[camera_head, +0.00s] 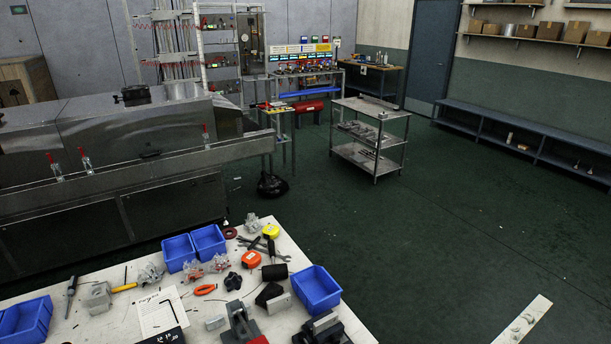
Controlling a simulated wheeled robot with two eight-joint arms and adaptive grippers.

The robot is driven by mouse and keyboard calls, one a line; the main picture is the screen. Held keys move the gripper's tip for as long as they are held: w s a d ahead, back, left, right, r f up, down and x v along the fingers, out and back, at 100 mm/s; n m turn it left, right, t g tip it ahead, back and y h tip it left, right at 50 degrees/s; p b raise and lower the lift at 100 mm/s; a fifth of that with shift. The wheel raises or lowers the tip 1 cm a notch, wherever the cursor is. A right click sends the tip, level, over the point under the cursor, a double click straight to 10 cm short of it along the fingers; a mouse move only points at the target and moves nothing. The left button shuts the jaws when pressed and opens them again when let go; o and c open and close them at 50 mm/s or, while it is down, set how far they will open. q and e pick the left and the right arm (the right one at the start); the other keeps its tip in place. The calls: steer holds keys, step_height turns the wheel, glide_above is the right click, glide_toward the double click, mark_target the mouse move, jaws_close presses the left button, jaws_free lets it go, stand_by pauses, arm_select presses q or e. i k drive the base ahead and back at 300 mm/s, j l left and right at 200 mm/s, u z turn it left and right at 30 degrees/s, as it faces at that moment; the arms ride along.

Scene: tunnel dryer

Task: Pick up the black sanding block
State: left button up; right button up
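Several small black items lie on the cluttered light worktable (110,325) at the bottom left, in the head view. A black block-shaped piece (275,271) lies near the left side of the right blue bin. A larger black angular piece (268,294) lies just in front of it, and a lumpy black piece (233,281) lies to the left. At this size I cannot tell for certain which is the sanding block. Neither of my grippers shows in this view.
Blue bins (316,288) stand on the table. Dark metal fixtures (240,325) stand at the front. Green floor lies open beyond, with a steel cart (373,108).

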mark_target(272, 289)
steer(key=i+l+u, duration=0.1)
steer(key=i+u, duration=0.15)
steer(key=u, duration=0.15)
steer(key=i+l+u, duration=0.15)
steer(key=u, duration=0.2)
steer(key=i+l+u, duration=0.25)
steer(key=u, duration=0.15)
